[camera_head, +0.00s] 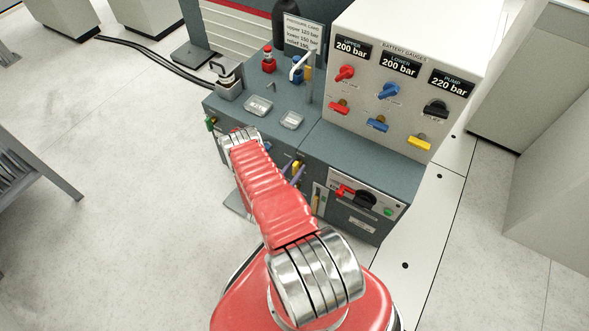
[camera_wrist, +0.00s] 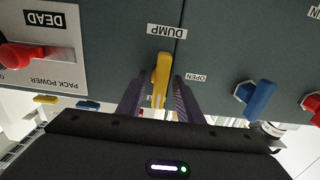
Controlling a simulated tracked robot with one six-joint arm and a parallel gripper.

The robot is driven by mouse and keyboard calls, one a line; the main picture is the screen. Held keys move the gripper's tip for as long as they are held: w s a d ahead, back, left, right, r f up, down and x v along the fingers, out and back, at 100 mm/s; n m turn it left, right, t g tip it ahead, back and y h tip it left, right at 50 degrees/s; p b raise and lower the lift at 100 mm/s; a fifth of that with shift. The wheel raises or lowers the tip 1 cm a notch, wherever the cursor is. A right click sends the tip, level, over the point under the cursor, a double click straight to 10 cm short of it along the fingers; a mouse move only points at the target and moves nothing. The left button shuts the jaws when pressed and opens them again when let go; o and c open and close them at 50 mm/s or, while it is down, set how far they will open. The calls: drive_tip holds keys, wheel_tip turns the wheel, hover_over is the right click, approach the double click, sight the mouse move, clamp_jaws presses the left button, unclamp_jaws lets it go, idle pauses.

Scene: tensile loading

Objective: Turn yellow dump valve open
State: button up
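The yellow dump valve handle (camera_wrist: 161,78) points down in the wrist view from below the DUMP label (camera_wrist: 167,31). An OPEN label (camera_wrist: 196,78) is to its right. My gripper (camera_wrist: 161,82) has its two purple fingers on either side of the handle, with a gap showing on each side, so it is open around the handle. Whether either finger touches it is unclear. In the head view my gripper (camera_head: 297,172) is at the cabinet front, beside a small yellow part of the handle (camera_head: 296,164); my red arm hides some of the front.
A blue handle (camera_wrist: 257,98) is right of the dump handle in the wrist view. A red pack power lever (camera_wrist: 35,57) is to the left. In the head view, the battery gauge box (camera_head: 395,75) stands on the cabinet. Open floor (camera_head: 110,180) lies to the left.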

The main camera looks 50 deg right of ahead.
drive_tip(key=shift+c, duration=0.4)
clamp_jaws()
drive_tip(key=shift+a, duration=0.2)
drive_tip(key=shift+d, duration=0.15)
